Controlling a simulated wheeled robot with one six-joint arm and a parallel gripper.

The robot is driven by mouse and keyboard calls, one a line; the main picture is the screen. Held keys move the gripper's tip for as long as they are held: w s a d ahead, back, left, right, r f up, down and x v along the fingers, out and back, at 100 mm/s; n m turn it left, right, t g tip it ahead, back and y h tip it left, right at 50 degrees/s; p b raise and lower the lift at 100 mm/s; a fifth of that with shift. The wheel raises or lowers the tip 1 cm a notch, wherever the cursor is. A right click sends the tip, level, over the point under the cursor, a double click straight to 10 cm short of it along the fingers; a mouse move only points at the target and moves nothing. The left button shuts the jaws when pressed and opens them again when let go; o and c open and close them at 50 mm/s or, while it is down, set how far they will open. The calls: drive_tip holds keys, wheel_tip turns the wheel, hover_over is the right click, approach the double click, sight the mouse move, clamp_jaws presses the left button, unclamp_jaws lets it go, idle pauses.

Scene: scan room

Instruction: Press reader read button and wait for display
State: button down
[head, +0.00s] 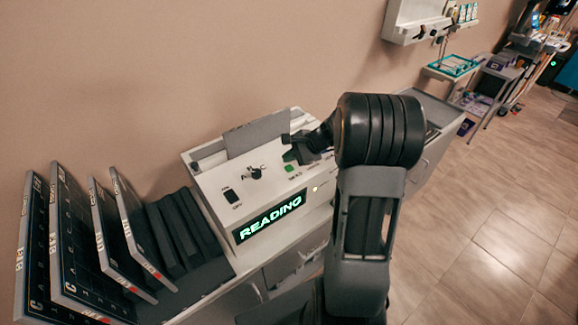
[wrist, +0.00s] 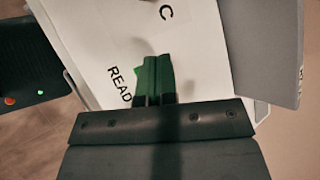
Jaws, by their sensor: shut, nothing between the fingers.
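The reader (head: 222,190) is a white box with a slanted top panel. Its front display (head: 270,215) is lit and says "READING" in green letters. A small green button (head: 289,168) sits on the top panel. In the wrist view a green edge, likely the read button (wrist: 137,71), shows beside my fingertips near the printed word "READ". My gripper (wrist: 154,62) is shut and empty, its fingers together over the panel at the button. Its fingers hide most of the button there. I cannot tell whether they touch it.
A black knob (head: 254,173) and a black switch (head: 231,196) are on the reader's panel. A grey plate (head: 257,133) stands upright behind it. Several dark lettered panels (head: 75,245) stand in a rack at the left. Open tiled floor (head: 480,235) lies at the right.

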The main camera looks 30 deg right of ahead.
sight(290, 169)
drive_tip(key=shift+r+p, duration=1.25)
drive_tip(key=shift+r, duration=0.75)
drive_tip(key=shift+s+d+f, duration=0.1)
drive_tip(key=shift+s+f, duration=0.05)
drive_tip(key=shift+f, duration=0.05)
drive_tip(key=s+n, duration=0.1)
drive_tip(key=s+f+n+g, duration=0.1)
drive_tip(key=s+f+g+h, duration=0.1)
drive_tip(key=s, duration=0.1)
drive_tip(key=shift+n, duration=0.4)
drive_tip(key=s+a+r+n+h, duration=0.3)
drive_tip(key=s+a+r+n, duration=0.2)
drive_tip(key=s+n, duration=0.1)
drive_tip(key=s+a+r+n+t+h, duration=0.1)
drive_tip(key=s+a+r+n+h, duration=0.2)
drive_tip(key=s+a+r+n, duration=0.2)
drive_tip(key=s+n, duration=0.2)
drive_tip(key=s, duration=0.2)
drive_tip(key=shift+r+n, duration=0.3)
drive_tip(key=shift+r, duration=0.1)
